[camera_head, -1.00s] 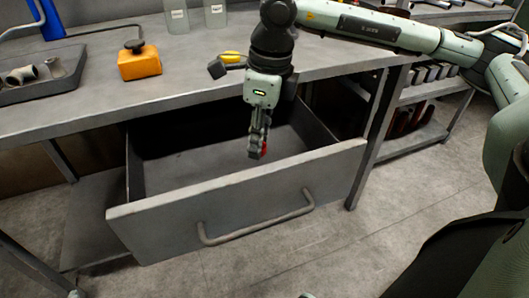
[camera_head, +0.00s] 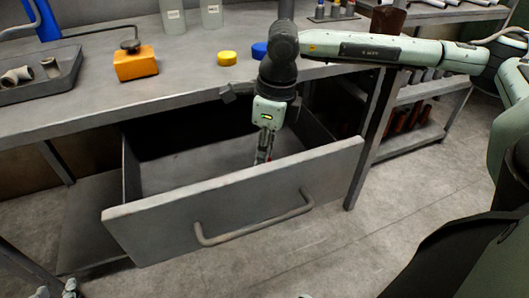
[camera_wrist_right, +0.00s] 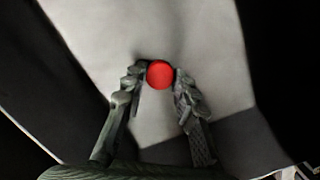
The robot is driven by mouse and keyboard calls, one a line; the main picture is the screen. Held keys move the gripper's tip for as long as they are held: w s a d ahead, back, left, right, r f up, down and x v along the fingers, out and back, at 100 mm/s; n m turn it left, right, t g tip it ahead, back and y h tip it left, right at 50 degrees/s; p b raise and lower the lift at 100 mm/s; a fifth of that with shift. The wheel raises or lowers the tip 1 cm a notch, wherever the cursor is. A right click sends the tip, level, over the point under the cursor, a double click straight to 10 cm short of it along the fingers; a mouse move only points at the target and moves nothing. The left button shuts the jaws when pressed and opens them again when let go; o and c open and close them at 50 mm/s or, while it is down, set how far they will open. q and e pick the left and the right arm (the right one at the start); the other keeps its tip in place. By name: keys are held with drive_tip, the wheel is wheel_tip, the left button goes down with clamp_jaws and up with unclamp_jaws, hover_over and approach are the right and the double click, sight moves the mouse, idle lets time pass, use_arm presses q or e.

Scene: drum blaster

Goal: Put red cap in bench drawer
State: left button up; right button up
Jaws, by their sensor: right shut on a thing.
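The red cap (camera_wrist_right: 160,74) is round and sits between the fingertips of my right gripper (camera_wrist_right: 160,80) in the right wrist view. My right gripper (camera_head: 263,158) is shut on it and points down into the open bench drawer (camera_head: 240,205), near its front panel. In the head view the cap is mostly hidden, with only a hint of red at the fingertips. The pale drawer floor shows below the cap in the wrist view. What seems to be the tip of my left gripper (camera_head: 68,288) shows at the bottom left edge, mostly out of frame.
On the bench top (camera_head: 190,60) stand a yellow cap (camera_head: 227,58), a blue cap (camera_head: 260,50), an orange block (camera_head: 136,63) and a grey tray (camera_head: 40,88) of pipe fittings. The drawer's front panel and side walls surround my right gripper. The drawer's left part looks clear.

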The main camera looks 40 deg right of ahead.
drive_tip(key=shift+f, duration=0.1)
drive_tip(key=o, duration=0.7)
use_arm(q)
drive_tip(key=shift+w+d+r+t, duration=0.25)
drive_tip(key=shift+d+r+t, duration=0.05)
drive_tip(key=shift+d+r, duration=0.2)
use_arm(e)
drive_tip(key=shift+o, duration=0.2)
use_arm(q)
drive_tip(key=shift+a, duration=0.1)
use_arm(e)
drive_tip(key=shift+r, duration=0.55)
use_arm(q)
drive_tip(key=s+a+f+g+y+p, duration=0.1)
drive_tip(key=s+a+f+g, duration=0.2)
drive_tip(key=s+a+f, duration=0.1)
drive_tip(key=shift+a+f+y, duration=0.3)
drive_tip(key=shift+a+f, duration=0.15)
use_arm(e)
wheel_tip(320, 180, up, 11)
drive_tip(key=s, duration=0.1)
drive_tip(key=shift+d, duration=0.4)
use_arm(q)
drive_tip(key=shift+f, duration=0.1)
